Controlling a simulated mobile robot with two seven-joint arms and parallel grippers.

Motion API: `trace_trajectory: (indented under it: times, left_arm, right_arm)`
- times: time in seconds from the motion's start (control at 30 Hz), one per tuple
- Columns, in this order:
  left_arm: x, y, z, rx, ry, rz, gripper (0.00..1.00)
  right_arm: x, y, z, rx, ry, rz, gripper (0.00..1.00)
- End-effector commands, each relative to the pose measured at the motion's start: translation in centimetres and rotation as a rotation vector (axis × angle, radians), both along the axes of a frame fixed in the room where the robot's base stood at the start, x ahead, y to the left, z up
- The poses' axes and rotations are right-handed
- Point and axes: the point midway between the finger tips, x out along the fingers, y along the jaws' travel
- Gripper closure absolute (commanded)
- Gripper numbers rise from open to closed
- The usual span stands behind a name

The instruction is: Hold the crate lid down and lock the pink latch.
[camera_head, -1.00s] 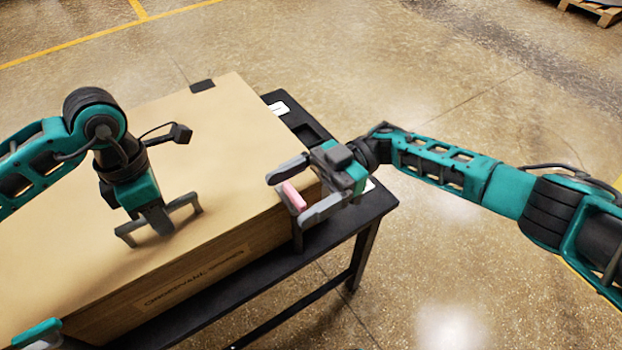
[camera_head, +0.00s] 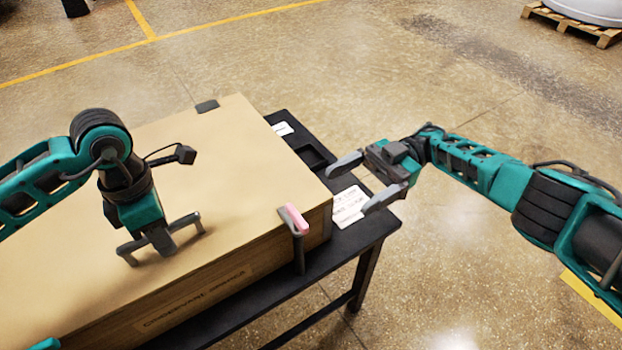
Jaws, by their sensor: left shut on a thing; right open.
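The tan crate (camera_head: 190,284) stands on a black table with its flat lid (camera_head: 215,150) on top, seemingly seated. A grey bar handle (camera_head: 192,220) stands on the lid near its front edge. My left gripper (camera_head: 162,244) points down and is shut on this handle; its fingertips partly hide the bar. The pink latch (camera_head: 297,219) is at the crate's right front, its pink grip lying over the lid's edge above a grey strip down the crate's front. My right gripper (camera_head: 349,188) is open and empty, to the right of the latch and clear of it.
The black table (camera_head: 320,262) extends a little beyond the crate's right side, with a printed white sheet (camera_head: 348,206) on it. A dark block (camera_head: 207,106) sits at the lid's far edge. Open floor lies right of the table; a loaded pallet (camera_head: 575,25) is far off.

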Motion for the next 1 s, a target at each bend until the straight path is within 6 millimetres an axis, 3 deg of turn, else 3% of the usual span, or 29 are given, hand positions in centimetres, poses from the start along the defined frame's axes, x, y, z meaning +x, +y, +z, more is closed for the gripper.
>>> trace_trajectory:
  times: [0.13,0.17,0.47,0.77,1.0]
  left_arm:
    - [0.6,0.6,-0.3,0.012,-0.016,0.016,1.0]
    - [0.6,0.6,-0.3,0.012,-0.016,0.016,0.76]
    - [0.5,0.5,-0.3,0.013,-0.012,0.015,0.47]
    - [0.4,0.4,0.0,0.012,-0.009,0.012,0.47]
    - [0.8,0.5,3.6,0.011,-0.015,0.011,0.47]
  right_arm:
    - [0.0,0.0,-0.1,0.0,0.0,0.0,0.11]
    - [0.0,0.0,-0.1,0.0,0.0,0.001,0.11]
    - [0.0,0.0,-0.1,0.0,0.0,0.001,0.11]
    - [0.0,0.0,0.0,0.0,0.0,0.0,0.11]
    - [0.0,0.0,0.7,0.0,0.0,0.0,0.11]
